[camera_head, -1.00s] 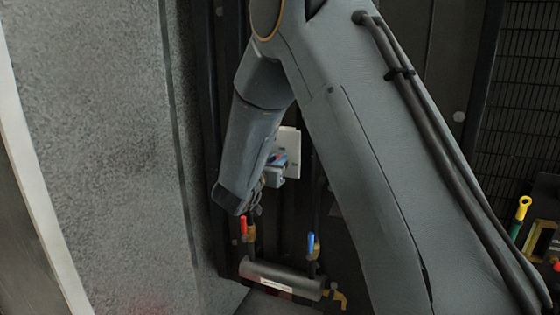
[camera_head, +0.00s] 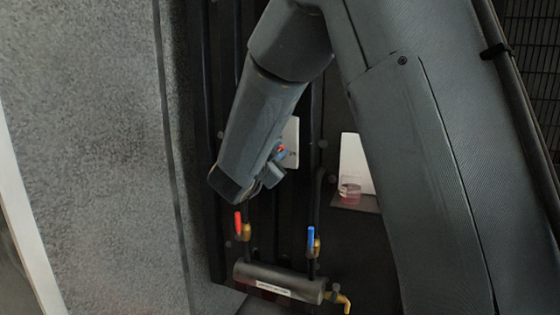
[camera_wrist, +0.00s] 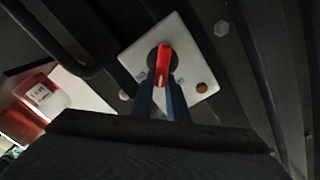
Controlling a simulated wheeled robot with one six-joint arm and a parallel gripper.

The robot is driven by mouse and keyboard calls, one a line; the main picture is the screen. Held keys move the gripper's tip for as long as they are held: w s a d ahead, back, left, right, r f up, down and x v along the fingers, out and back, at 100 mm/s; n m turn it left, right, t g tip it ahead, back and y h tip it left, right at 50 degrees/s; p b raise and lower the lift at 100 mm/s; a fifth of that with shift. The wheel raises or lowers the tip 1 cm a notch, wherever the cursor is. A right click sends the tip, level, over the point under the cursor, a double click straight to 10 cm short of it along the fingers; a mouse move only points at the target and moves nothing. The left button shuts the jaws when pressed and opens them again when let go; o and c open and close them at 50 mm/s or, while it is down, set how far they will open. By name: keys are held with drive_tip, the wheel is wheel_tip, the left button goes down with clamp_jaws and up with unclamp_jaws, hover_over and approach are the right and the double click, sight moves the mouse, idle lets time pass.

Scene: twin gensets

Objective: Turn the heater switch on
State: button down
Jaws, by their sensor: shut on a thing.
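The heater switch is a red rotary handle (camera_wrist: 163,64) on a black round base, set on a white square plate (camera_wrist: 195,62). In the wrist view the handle points nearly straight up and down, with small markings on either side and an orange-brown round lamp (camera_wrist: 202,87) at the lower right. My gripper (camera_wrist: 165,92) is shut on the lower end of the red handle, its two narrow fingers to either side. In the head view the plate (camera_head: 291,130) is mostly hidden behind my gripper (camera_head: 278,160), with a bit of red showing beside it.
Below are a dark cylinder (camera_head: 280,282) with a label, a red-handled valve (camera_head: 238,224) and a blue-handled valve (camera_head: 310,238). To the right a clear cup with reddish contents (camera_head: 349,188) stands on a small shelf before a white panel (camera_head: 354,155). A large grey panel (camera_head: 90,150) fills the left.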

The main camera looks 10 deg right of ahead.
drive_tip(key=m+b, duration=0.3)
drive_tip(key=b, duration=0.1)
drive_tip(key=f+m+b, duration=0.1)
drive_tip(key=m+b, duration=0.2)
drive_tip(key=b, duration=0.1)
drive_tip(key=f+m+b, duration=0.1)
drive_tip(key=m+b, duration=0.2)
drive_tip(key=shift+s+d+f+b, duration=0.2)
drive_tip(key=shift+s+d+b, duration=0.1)
drive_tip(key=shift+d+b, duration=0.1)
drive_tip(key=c, duration=1.7)
unclamp_jaws()
drive_tip(key=shift+r, duration=0.1)
drive_tip(key=shift+b+v, duration=0.45)
drive_tip(key=shift+v, duration=3.5)
